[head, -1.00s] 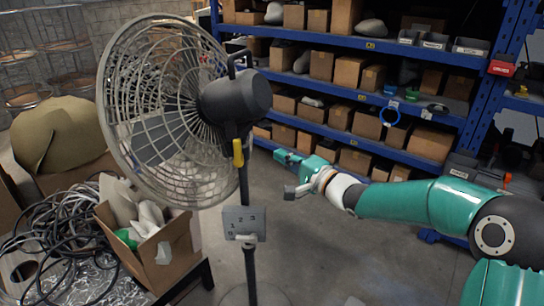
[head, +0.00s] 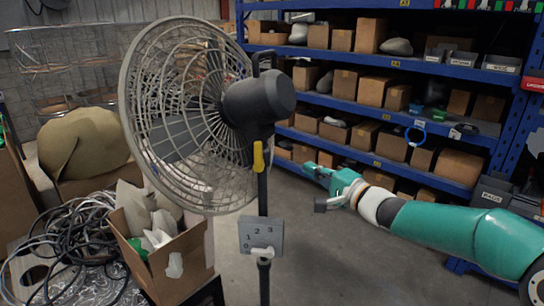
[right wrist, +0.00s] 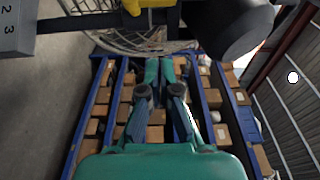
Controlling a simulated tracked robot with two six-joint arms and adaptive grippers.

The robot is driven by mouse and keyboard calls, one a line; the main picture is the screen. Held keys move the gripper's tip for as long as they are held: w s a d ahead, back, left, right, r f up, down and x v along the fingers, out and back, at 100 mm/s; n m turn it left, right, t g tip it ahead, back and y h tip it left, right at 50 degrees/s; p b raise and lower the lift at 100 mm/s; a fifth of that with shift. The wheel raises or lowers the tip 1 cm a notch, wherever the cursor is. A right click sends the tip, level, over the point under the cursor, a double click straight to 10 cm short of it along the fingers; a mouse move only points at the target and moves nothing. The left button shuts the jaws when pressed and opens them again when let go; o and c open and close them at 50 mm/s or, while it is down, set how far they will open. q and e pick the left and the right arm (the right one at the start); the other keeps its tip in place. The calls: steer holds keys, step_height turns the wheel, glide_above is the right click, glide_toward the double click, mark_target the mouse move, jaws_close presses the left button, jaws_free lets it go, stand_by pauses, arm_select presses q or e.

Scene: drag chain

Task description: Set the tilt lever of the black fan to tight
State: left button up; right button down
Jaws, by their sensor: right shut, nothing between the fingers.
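The fan (head: 258,97) stands upright on a pole, with a black motor housing and a grey wire cage facing left. Its yellow tilt lever (head: 258,157) hangs down below the housing, beside the pole. Part of the yellow lever (right wrist: 150,3) also shows at the top edge of the right wrist view, with the dark housing (right wrist: 235,25) to its right. My right gripper (head: 312,171) is to the right of the pole, slightly lower than the lever in the picture and apart from it. Its fingers (right wrist: 160,72) are shut and empty. My left gripper is out of view.
A grey control box (head: 261,235) numbered for speeds sits on the pole below the lever. An open cardboard box (head: 180,262) and tangled cables (head: 75,245) are at lower left. Blue shelving (head: 400,110) with boxes fills the back. Floor is clear right of the pole.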

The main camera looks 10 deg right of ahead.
mark_target(259, 157)
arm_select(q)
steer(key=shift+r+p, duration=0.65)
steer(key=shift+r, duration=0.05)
arm_select(e)
steer(key=s+a+x, duration=0.1)
steer(key=a+x, duration=0.1)
steer(key=x, duration=1)
steer(key=shift+w+a, duration=0.3)
steer(key=shift+a, duration=0.15)
